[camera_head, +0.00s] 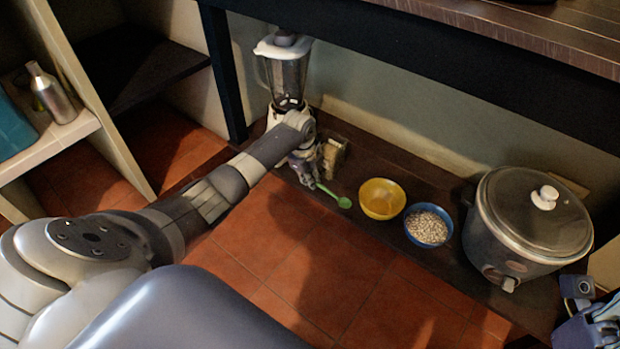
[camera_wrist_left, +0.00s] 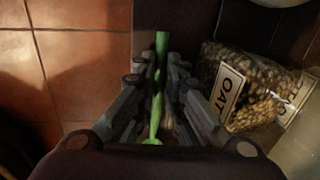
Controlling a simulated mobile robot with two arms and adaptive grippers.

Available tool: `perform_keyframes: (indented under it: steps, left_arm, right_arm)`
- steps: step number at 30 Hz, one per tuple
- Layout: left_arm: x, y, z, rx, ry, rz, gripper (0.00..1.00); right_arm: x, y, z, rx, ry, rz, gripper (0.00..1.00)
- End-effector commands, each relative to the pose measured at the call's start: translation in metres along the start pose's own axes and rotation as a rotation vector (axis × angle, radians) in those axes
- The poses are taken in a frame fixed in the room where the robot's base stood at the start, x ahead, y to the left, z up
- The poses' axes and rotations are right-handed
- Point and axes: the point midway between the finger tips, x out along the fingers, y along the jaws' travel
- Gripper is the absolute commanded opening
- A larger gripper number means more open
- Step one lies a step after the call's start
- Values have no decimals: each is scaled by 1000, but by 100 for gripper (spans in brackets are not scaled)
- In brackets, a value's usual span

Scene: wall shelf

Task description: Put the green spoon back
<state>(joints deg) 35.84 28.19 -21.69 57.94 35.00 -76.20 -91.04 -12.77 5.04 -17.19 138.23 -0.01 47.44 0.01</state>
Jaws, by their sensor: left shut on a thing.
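The green spoon (camera_head: 334,195) is in my left gripper (camera_head: 308,174), at the front edge of the dark low shelf (camera_head: 390,232). Its bowl end points right, toward the yellow bowl (camera_head: 382,199). In the left wrist view the green spoon (camera_wrist_left: 160,62) runs between the two fingers of my left gripper (camera_wrist_left: 160,82), which are shut on it. Whether the spoon touches the shelf is unclear. My right gripper (camera_head: 590,318) shows only in part at the lower right edge, and its fingers cannot be made out.
A blue bowl (camera_head: 428,226) of oats or grains and a large pot with a glass lid (camera_head: 532,222) stand right of the yellow bowl. A blender (camera_head: 284,72) stands behind my left arm. An oat bag (camera_wrist_left: 250,88) lies close right of my left gripper.

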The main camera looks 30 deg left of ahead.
Motion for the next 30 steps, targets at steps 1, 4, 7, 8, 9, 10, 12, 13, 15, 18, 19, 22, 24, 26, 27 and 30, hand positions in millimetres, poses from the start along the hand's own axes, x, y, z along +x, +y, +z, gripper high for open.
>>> perform_keyframes:
  steps: [1,4,7,8,9,10,12,13,15,18,19,22,24,26,27,30]
  left_arm:
    - [2,1,0,0,0,1,0]
    - [4,1,0,0,0,1,15]
    - [3,1,0,0,0,1,30]
    - [3,1,0,0,0,1,30]
    - [3,1,0,0,0,1,30]
    - [3,1,0,0,0,1,30]
    - [3,1,0,0,0,1,30]
    - [3,1,0,0,0,1,30]
    - [3,1,0,0,0,0,30]
    - [0,0,0,0,0,-1,30]
    - [-3,-1,0,0,0,-1,30]
    - [-16,-1,1,1,-1,-1,30]
    - [-28,-1,1,1,-1,-1,30]
    - [-41,-2,1,1,-2,-2,30]
    - [-53,-2,1,2,-2,-2,30]
    - [-78,-2,1,1,-1,-1,30]
  right_arm:
    - [0,0,0,0,0,0,30]
    - [0,0,0,0,4,-2,30]
    - [1,0,0,0,4,-2,30]
    - [1,0,0,0,4,-3,30]
    - [1,0,0,0,5,-3,30]
    - [1,0,0,0,5,-3,30]
    - [1,0,0,0,5,-3,30]
    - [1,0,0,0,5,-3,30]
    - [1,0,0,0,5,-3,30]
    - [3,0,0,0,6,-2,30]
    - [4,0,-1,0,7,-3,30]
    - [2,1,-2,2,-17,8,30]
    - [-3,1,-2,5,-48,18,30]
    - [-4,1,-3,8,-66,26,30]
    - [2,1,-5,8,-63,26,30]
    - [12,1,-7,9,-70,29,30]
